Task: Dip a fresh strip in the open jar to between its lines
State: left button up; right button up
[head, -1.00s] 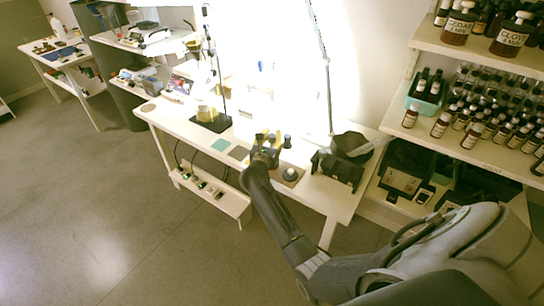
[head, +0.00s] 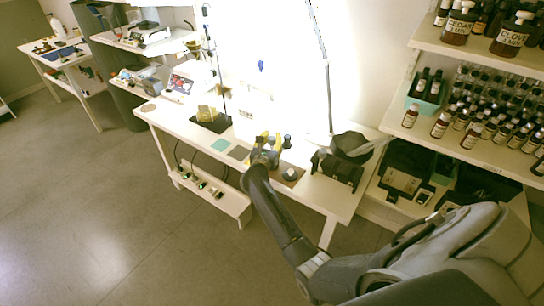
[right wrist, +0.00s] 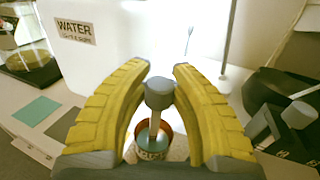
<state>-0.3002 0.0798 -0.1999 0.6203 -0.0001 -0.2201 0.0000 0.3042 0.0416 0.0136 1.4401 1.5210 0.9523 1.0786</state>
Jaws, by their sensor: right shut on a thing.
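My right gripper (right wrist: 160,76) has its yellow fingers shut around a strip (right wrist: 154,125) with a grey knob-like head. Its pale stem points down towards a small open jar (right wrist: 150,153) with a reddish-brown rim and a pale label. In the right wrist view the stem's lower end overlaps the jar's mouth. I cannot tell how deep it reaches, and no lines on it can be made out. In the head view my right gripper (head: 265,148) is over the white bench, and its arm hides the jar. My left gripper is not in view.
A white container marked WATER (right wrist: 77,30) stands behind the gripper. A teal mat (right wrist: 37,110) and a dark mat (right wrist: 62,124) lie to the left. A black holder (head: 338,168) stands right of the gripper. Bottle shelves (head: 480,150) are at the far right.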

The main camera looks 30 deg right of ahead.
jog(key=shift+f, duration=0.3)
dwell(0.7)
jog(key=shift+r, duration=0.1)
dwell(0.6)
jog(key=shift+r, duration=2.8)
